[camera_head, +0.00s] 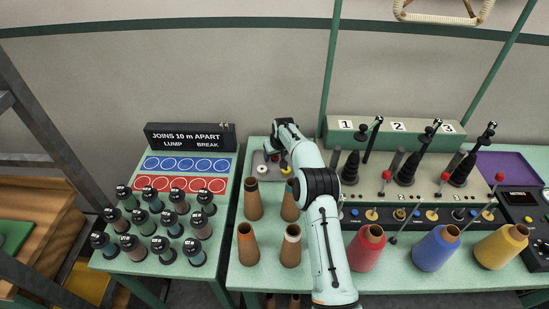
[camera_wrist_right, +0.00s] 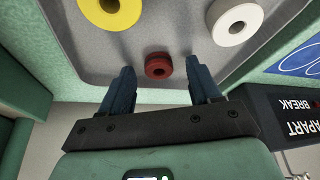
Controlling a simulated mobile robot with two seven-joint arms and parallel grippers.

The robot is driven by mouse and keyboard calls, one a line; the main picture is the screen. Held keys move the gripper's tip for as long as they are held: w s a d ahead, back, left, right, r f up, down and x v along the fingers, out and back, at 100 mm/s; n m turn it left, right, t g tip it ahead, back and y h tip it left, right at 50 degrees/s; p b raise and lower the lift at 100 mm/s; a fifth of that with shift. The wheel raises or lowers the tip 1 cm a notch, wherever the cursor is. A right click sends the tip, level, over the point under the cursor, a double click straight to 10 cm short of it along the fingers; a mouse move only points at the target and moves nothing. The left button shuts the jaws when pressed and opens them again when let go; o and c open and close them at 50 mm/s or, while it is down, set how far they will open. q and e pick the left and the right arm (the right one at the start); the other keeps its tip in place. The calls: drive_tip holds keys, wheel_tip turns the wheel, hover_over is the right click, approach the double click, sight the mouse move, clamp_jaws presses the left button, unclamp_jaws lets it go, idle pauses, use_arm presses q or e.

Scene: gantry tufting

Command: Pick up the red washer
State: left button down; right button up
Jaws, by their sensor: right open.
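The red washer (camera_wrist_right: 158,66) lies on a grey tray (camera_wrist_right: 170,40) in the right wrist view, a small ring with a dark hole. My right gripper (camera_wrist_right: 160,72) is open and empty, with one blue-grey finger on each side of the washer's near end. I cannot tell the height of the fingertips above the tray. In the head view my right gripper (camera_head: 278,150) is over the tray (camera_head: 272,156) at the back of the table, and the red washer is not visible there. My left gripper is not in view.
On the tray are a yellow washer (camera_wrist_right: 110,10) and a white washer (camera_wrist_right: 237,22), on either side of the red one. A black sign (camera_head: 190,137) stands left of the tray. Several brown cones (camera_head: 248,245) stand in front, and a green control box (camera_head: 395,135) is at right.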

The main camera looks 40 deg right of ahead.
drive_tip(key=shift+s, duration=0.2)
drive_tip(key=c, duration=1.1)
drive_tip(key=shift+c, duration=0.2)
drive_tip(key=shift+w, duration=0.1)
